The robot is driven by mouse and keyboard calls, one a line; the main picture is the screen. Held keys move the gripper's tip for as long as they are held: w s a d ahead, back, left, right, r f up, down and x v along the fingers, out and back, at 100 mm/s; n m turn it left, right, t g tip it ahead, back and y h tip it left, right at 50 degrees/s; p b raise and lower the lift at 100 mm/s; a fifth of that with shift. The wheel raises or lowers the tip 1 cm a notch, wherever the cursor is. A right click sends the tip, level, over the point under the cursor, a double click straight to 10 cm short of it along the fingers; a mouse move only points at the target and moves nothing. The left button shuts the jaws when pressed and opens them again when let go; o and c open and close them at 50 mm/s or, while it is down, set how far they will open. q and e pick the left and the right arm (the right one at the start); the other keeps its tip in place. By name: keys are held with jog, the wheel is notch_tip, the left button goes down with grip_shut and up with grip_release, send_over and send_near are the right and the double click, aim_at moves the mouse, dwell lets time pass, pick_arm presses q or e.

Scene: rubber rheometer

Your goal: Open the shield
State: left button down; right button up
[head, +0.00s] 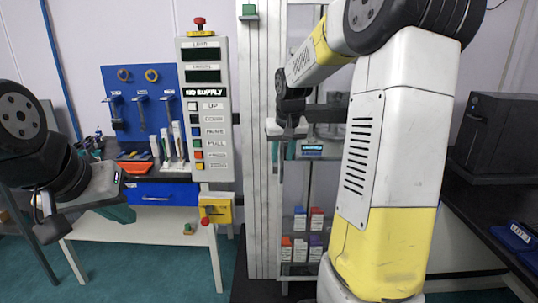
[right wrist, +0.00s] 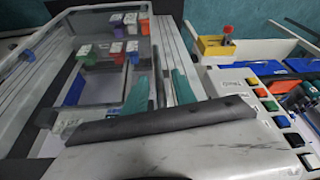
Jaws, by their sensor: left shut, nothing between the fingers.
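A clear, framed pane, which looks like the shield, shows in the right wrist view (right wrist: 88,62) with small boxes seen through it. In the head view, the clear front (head: 307,215) of the machine stands right of the tall white column. A dark horizontal bar (head: 326,116) sits beside my right gripper (head: 284,150), which hangs in front of the machine's upper part. I cannot tell whether it touches the bar or whether its fingers are parted. My right arm hides much of the machine. My left gripper (head: 44,222) is shut and empty at the far left, away from the machine.
A control panel (head: 206,110) with several buttons and a red emergency button (head: 200,22) stands left of the column. A blue tool board (head: 142,100) and a white table (head: 150,232) are further left. A dark box (head: 498,135) stands on the right-hand bench.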

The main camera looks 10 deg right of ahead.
jog(key=shift+c, duration=0.2)
grip_shut()
dwell(1.2)
